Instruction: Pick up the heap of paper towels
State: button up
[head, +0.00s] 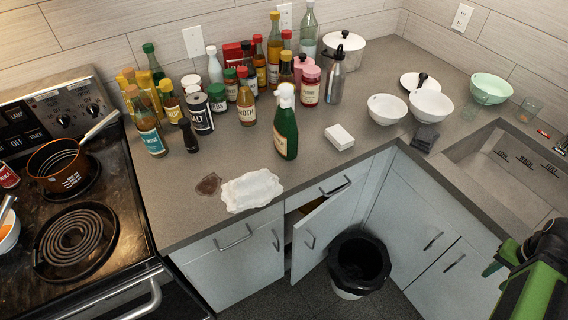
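The heap of paper towels (251,190) is a white, crumpled, flattish pile. It lies on the grey countertop (330,180) near the front edge, right of the stove. A dark brown spill (208,184) lies just left of it and appears close to its edge. My gripper (497,262), green and black, shows partly at the lower right edge of the picture. It is far right of the towels and apart from them. Its fingers are not clear enough to tell open from shut.
A green bottle (286,130) and a white block (340,137) stand behind and right of the towels. Several bottles and jars crowd the back. A cabinet door (322,235) hangs open below the counter, beside a black-lined bin (360,262). The stove (70,225) is left.

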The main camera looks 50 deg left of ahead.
aim_at(254, 189)
jog(key=u, duration=0.2)
jog(key=i, duration=0.2)
jog(key=u, duration=1)
jog(key=k, duration=0.15)
jog(key=u, duration=2.95)
jog(key=i, duration=0.5)
jog(key=u, duration=0.3)
jog(key=k, duration=0.65)
jog(key=z, duration=0.25)
jog(key=i, duration=0.65)
jog(key=u, duration=0.05)
